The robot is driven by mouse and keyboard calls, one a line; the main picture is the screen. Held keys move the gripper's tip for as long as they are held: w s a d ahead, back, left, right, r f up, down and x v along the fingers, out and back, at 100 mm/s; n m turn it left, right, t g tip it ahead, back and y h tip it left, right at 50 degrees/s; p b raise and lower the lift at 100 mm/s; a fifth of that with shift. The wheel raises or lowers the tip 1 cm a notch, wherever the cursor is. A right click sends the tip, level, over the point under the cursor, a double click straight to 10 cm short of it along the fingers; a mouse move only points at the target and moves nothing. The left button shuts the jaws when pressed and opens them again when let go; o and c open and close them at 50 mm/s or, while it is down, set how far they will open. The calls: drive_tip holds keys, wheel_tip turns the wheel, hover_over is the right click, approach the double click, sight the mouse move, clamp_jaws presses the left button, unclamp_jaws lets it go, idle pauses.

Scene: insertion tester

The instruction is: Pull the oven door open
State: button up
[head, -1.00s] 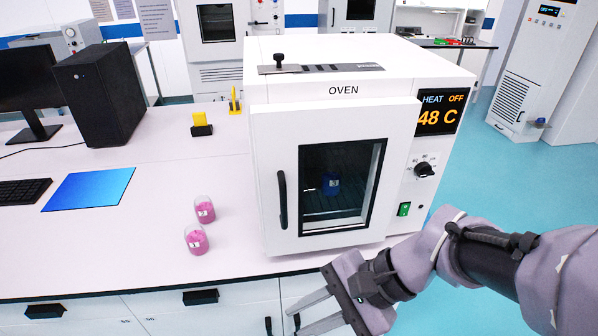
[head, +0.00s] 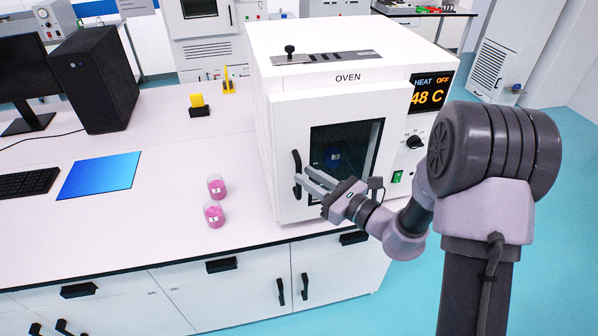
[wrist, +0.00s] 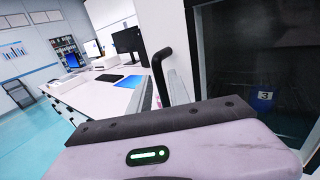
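The white oven (head: 330,60) stands on the bench, and its door (head: 290,118) looks shut in the head view. The black upright door handle (head: 296,160) is on the door's left side. My gripper (head: 301,174) is open in front of the door, its two pale fingers apart and pointing left. The fingertips are at the handle's middle, and one overlaps it in the picture. I cannot tell whether the handle is between the fingers. In the wrist view, the handle (wrist: 158,68) rises beside a pale finger (wrist: 178,88).
Two pink-filled glass jars (head: 215,200) stand on the bench left of the oven. A blue mat (head: 100,175), a keyboard (head: 28,182), a black computer case (head: 98,78) and a yellow item (head: 198,105) are farther left. A blue container (head: 333,155) shows through the oven window.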

sight(301, 173)
drive_tip(key=shift+x, duration=1.75)
drive_tip(key=shift+c, duration=0.4)
clamp_jaws()
drive_tip(key=shift+s, duration=0.1)
